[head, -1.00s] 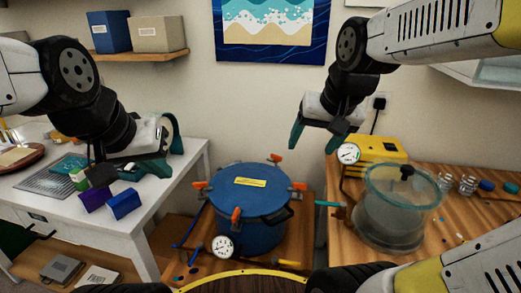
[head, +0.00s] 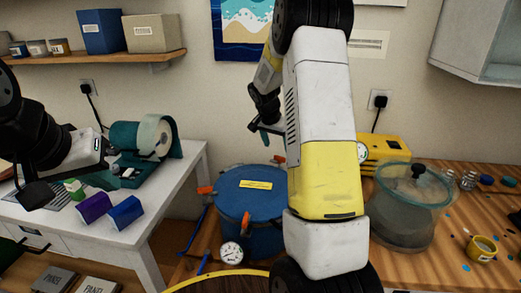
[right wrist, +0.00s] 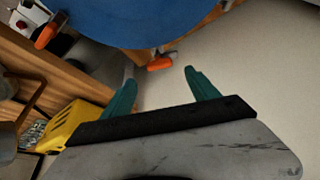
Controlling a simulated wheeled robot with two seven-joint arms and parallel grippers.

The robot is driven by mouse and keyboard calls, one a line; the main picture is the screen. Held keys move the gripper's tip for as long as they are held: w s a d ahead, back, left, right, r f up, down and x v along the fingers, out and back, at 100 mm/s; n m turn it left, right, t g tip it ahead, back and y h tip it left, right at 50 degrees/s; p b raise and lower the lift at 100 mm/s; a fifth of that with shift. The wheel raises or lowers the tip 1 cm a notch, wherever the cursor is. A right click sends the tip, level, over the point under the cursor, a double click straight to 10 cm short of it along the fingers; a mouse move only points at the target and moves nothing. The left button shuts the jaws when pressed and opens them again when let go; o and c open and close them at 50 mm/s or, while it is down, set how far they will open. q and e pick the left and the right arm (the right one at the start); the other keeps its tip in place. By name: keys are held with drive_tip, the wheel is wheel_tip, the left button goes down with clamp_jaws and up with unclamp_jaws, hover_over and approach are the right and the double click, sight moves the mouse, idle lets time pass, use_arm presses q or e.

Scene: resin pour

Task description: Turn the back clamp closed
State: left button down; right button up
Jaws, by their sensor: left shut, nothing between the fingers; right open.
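The blue pot (head: 240,198) with a yellow-labelled lid stands at the middle of the head view, partly hidden by my right arm. The back clamp (head: 279,159) has an orange handle at the far rim. In the right wrist view the back clamp (right wrist: 160,62) shows just beyond and between my fingertips, apart from them, at the lid's edge. My right gripper (head: 262,133) is open and empty behind and above the pot; its two teal fingers show in the right wrist view (right wrist: 160,77). My left gripper (head: 105,178) is shut and empty over the white table.
Other orange clamps (head: 205,190) sit around the lid, and a gauge (head: 231,253) is at the pot's front. A yellow pump (head: 388,152) and a clear chamber (head: 410,215) stand to the right. The wall is close behind the pot.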

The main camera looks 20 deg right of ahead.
sight(279, 157)
drive_tip(key=x, duration=0.6)
drive_tip(key=shift+f, duration=0.25)
drive_tip(key=c, duration=1.4)
drive_tip(key=shift+o, duration=0.2)
drive_tip(key=shift+d, duration=0.1)
